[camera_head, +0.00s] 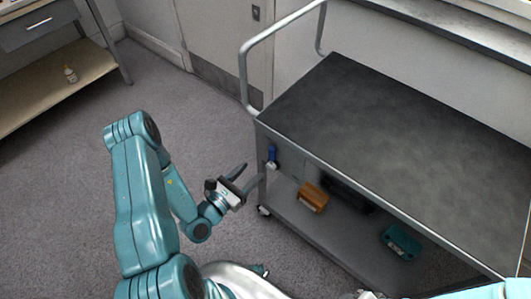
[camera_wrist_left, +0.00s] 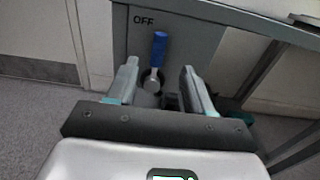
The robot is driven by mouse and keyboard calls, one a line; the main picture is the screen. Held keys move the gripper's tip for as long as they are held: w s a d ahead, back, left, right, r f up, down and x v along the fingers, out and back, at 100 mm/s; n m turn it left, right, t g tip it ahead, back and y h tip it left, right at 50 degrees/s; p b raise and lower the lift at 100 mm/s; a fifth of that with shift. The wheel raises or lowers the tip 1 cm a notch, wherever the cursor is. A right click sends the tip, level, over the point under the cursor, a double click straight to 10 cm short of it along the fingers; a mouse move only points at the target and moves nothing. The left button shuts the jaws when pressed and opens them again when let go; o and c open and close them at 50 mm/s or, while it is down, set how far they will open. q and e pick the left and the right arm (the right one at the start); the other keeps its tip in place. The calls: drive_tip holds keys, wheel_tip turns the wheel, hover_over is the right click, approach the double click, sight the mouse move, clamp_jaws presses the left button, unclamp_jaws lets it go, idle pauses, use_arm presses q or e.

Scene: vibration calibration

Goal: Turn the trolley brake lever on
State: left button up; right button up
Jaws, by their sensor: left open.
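The trolley (camera_head: 420,110) stands at the right with a dark flat top and a lower shelf. Its brake lever (camera_head: 272,152) has a blue handle and sits on the end panel near the left corner post. In the left wrist view the lever (camera_wrist_left: 159,48) points upward from a round pivot, beside the printed word OFF (camera_wrist_left: 144,20). My left gripper (camera_head: 252,176) is open and empty, just left of and below the lever. In the wrist view the lever shows between the two fingers (camera_wrist_left: 160,78), with no visible contact. My right gripper is not in view.
On the lower shelf lie an orange-brown box (camera_head: 313,197), a dark case (camera_head: 347,194) and a teal box (camera_head: 401,242). A push handle (camera_head: 243,75) rises at the trolley's left end. The carpet between is clear.

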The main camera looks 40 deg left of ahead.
sight(270, 152)
use_arm(q)
drive_tip(key=w, duration=0.9)
drive_tip(key=shift+d, duration=0.3)
drive_tip(key=shift+c, duration=0.3)
clamp_jaws()
